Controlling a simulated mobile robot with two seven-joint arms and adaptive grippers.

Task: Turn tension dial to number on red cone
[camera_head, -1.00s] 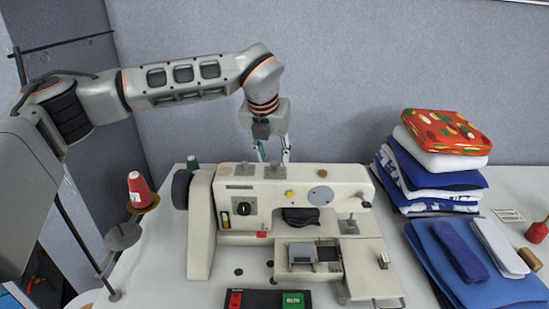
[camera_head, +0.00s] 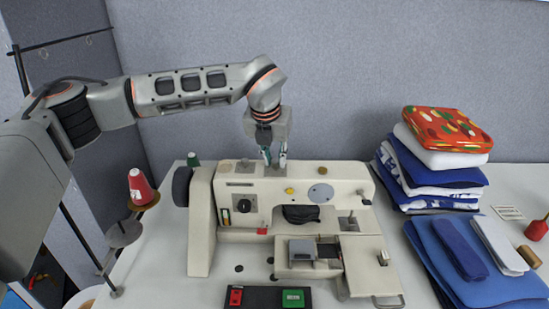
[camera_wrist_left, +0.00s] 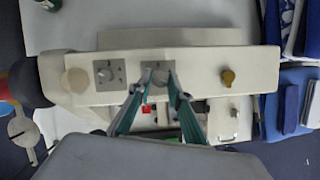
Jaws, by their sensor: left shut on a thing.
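The red cone (camera_head: 140,187) stands on a spool stand left of the cream sewing machine (camera_head: 290,178); the number on its pale label is too small to read. My left gripper (camera_head: 274,162) points down at the machine's top. In the left wrist view its fingers (camera_wrist_left: 158,76) are shut on a small grey dial (camera_wrist_left: 160,79) on a square plate. A second grey dial (camera_wrist_left: 109,74) on a like plate sits to its left, clear of the fingers. The markings around both are too small to read. My right gripper is not in view.
A black knob (camera_head: 242,206) is on the machine's front, and a yellow knob (camera_head: 290,191) is right of the gripper. A green spool (camera_head: 193,160) stands behind the machine. Folded cloths (camera_head: 435,165) are stacked at the right. A grey wall is behind.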

